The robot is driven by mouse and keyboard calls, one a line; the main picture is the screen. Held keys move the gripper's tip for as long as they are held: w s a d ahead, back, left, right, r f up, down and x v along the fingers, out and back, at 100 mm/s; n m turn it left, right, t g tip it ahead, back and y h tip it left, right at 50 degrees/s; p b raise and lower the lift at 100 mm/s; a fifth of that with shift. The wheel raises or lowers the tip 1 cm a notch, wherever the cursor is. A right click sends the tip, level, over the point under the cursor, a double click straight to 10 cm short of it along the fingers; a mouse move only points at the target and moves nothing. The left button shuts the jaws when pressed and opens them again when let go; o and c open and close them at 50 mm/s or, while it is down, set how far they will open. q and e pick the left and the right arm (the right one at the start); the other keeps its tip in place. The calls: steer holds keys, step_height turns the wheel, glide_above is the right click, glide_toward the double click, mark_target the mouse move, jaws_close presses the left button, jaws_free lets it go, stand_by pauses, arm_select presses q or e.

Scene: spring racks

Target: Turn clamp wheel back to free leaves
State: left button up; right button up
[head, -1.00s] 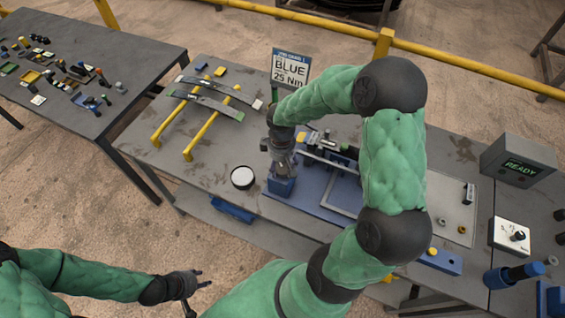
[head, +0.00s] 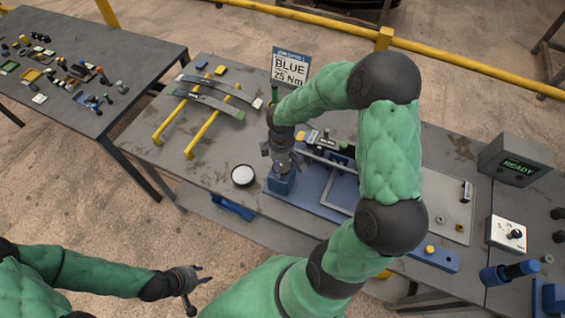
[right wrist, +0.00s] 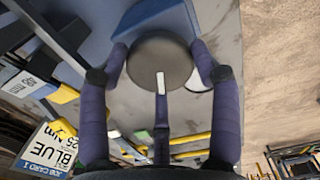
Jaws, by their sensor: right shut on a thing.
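My right gripper (head: 281,162) points down over the blue block at the left end of the blue fixture (head: 310,200). In the right wrist view its two fingers (right wrist: 160,75) are shut on the round dark clamp wheel (right wrist: 160,50), one on each side. A pale mark shows on the wheel's near side. In the head view the gripper hides the wheel. Dark leaves (head: 333,143) show in the fixture, partly hidden by my right arm. My left gripper (head: 197,288) is open and empty, in front of the bench.
Long leaf springs (head: 212,97) lie across two yellow rails (head: 201,136). A white-topped round pot (head: 242,175) stands left of the fixture. A job card (head: 291,67) reads BLUE 25 Nm. A READY box (head: 517,160) stands at right. Another table (head: 85,115) holds small parts.

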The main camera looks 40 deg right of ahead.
steer(key=shift+w+r, duration=0.15)
steer(key=shift+w, duration=0.2)
steer(key=o, duration=1.1)
steer(key=shift+o, duration=0.2)
steer(key=shift+a, duration=0.25)
steer(key=shift+s+d, duration=0.1)
step_height(320, 180, up, 12)
